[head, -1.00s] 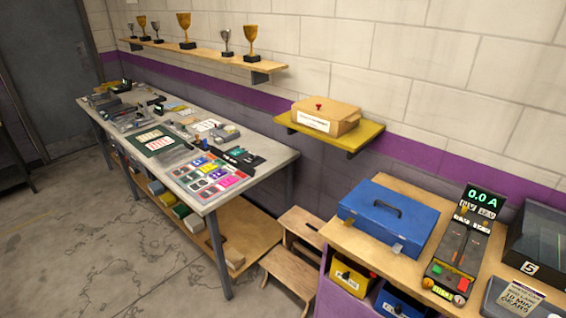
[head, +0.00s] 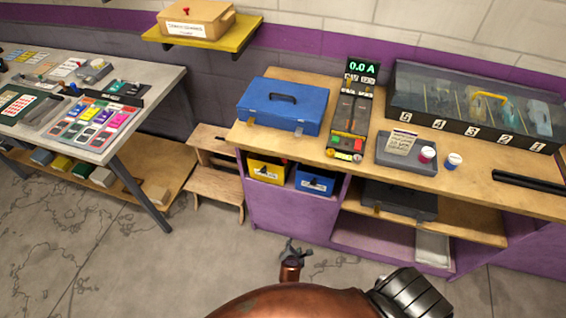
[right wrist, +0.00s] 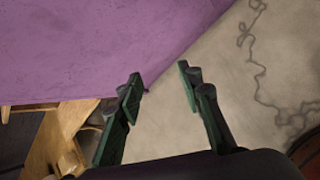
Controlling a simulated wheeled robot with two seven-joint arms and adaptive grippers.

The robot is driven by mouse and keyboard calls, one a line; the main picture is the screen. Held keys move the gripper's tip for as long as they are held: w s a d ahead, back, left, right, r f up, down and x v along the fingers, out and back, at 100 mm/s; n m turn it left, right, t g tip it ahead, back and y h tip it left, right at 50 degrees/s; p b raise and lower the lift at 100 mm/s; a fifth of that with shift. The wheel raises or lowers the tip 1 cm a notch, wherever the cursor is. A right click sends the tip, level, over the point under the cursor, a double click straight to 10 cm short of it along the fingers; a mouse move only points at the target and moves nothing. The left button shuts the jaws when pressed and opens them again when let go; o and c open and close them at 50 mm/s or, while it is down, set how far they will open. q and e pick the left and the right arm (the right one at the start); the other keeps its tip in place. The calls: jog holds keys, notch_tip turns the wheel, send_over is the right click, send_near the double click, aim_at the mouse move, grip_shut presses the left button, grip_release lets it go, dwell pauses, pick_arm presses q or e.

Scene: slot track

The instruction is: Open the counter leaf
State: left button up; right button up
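The purple-sided counter (head: 480,180) with a wooden top stands at the centre and right of the head view. I cannot pick out a separate hinged leaf on it. My right gripper (head: 293,250) is low over the floor in front of the counter's left end, apart from it. In the right wrist view my right gripper (right wrist: 160,82) has its two green fingers spread, with nothing between them. A purple panel (right wrist: 100,45) lies beyond the fingers there. My left gripper is not in view.
On the counter are a blue case (head: 283,105), a power meter (head: 352,110), a grey box (head: 407,150), two small pots and a glass case (head: 470,105). A wooden step stool (head: 215,165) and a workbench (head: 150,85) stand left. The floor in front is bare.

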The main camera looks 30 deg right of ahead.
jog(key=w+r+n+t+h, duration=0.2)
jog(key=w+r, duration=0.3)
jog(key=r, duration=0.4)
jog(key=w+r+n+t+h, duration=0.1)
jog(key=w+r+n, duration=0.1)
jog(key=w+r, duration=0.45)
jog(key=n+t+h, duration=0.2)
jog(key=h, duration=0.3)
send_near(285, 160)
jog(key=x, duration=0.8)
jog(key=shift+w+f, duration=0.1)
jog(key=shift+f, duration=0.05)
grip_shut()
